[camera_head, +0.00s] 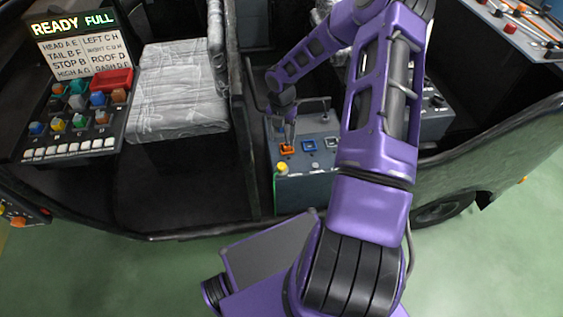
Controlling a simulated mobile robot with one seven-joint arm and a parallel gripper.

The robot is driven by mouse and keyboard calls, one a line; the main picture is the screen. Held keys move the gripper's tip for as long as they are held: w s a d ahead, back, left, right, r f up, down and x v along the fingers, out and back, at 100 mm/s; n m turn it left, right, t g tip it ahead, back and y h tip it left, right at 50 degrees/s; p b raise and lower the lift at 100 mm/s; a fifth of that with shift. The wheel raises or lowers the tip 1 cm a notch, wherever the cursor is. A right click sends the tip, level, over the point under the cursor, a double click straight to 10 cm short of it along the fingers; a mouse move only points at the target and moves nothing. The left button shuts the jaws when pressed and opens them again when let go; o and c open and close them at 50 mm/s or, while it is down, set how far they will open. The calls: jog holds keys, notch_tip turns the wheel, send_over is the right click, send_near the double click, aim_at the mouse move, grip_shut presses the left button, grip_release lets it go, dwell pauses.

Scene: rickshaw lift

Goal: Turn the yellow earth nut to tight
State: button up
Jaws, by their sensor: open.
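A small yellow knob (282,168), which looks like the earth nut, sits at the front left edge of a grey box (313,190). Its turn position is too small to tell. My gripper (290,138) points down over the box's top, just above an orange-framed socket (287,150) and a little behind the yellow nut. It is open and I see nothing held in it. The fingertips are small here, and I cannot tell whether they touch the orange socket.
Blue (308,144) and white (333,143) framed sockets stand right of the orange one. A thin dark handle rises behind them. A grey patterned seat (178,88) and a panel of coloured knobs (80,105) are at left. Green floor (490,255) is clear at lower right.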

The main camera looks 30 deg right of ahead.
aim_at(281, 165)
notch_tip(281, 165, down, 14)
jog(key=shift+f+b, duration=0.25)
jog(key=shift+b, duration=0.4)
grip_shut()
